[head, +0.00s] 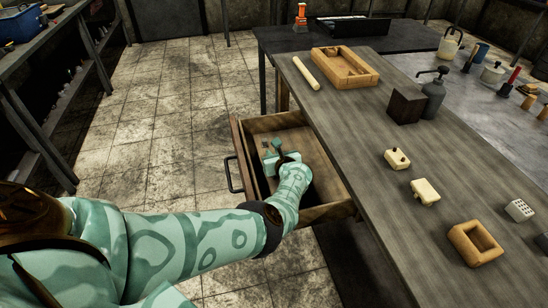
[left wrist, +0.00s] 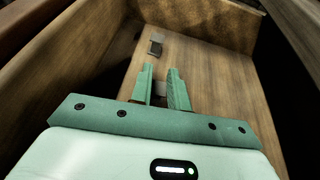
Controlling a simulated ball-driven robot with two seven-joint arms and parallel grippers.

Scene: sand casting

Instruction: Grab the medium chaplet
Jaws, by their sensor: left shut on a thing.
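The wooden drawer (head: 325,212) is pulled out from the workbench, and my left gripper (head: 270,148) reaches down inside it. In the left wrist view, the green fingers of my left gripper (left wrist: 162,88) are closed around a small grey metal chaplet (left wrist: 160,88), which they partly hide. Another small dark grey chaplet (left wrist: 155,47) lies farther along the drawer floor, apart from the fingers. I cannot tell their sizes exactly. My right gripper is not in view.
The workbench top (head: 345,120) holds a wooden frame (head: 372,73), a dark block (head: 406,105), a grey bottle (head: 433,98) and a small wooden box (head: 458,240). The drawer walls stand close around my left gripper. Tiled floor is clear left of the drawer.

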